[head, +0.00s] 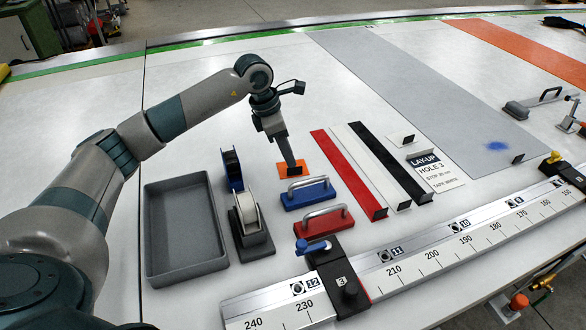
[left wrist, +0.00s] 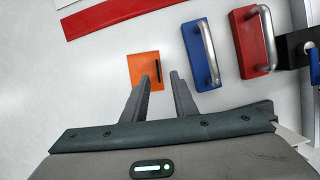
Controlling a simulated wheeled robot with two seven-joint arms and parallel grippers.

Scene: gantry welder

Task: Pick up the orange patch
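The orange patch (head: 283,170) lies flat on the white table, behind the blue-handled block in the head view. In the left wrist view the orange patch (left wrist: 138,66) shows a thin black upright strip (left wrist: 158,70) near its right side. My left gripper (head: 291,168) points down over the patch, hiding part of it in the head view. In the left wrist view the left gripper (left wrist: 160,76) is open and empty. Its left fingertip overlaps the patch's lower edge, and the black strip sits between the fingertip lines. I cannot tell the exact height. My right gripper is not in view.
A blue block with a metal handle (head: 309,193) and a red one (head: 320,223) stand close by. A tape dispenser (head: 247,215) and grey tray (head: 187,268) are left. Red, white and black strips (head: 345,170) lie right. A ruler rail (head: 400,275) runs in front.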

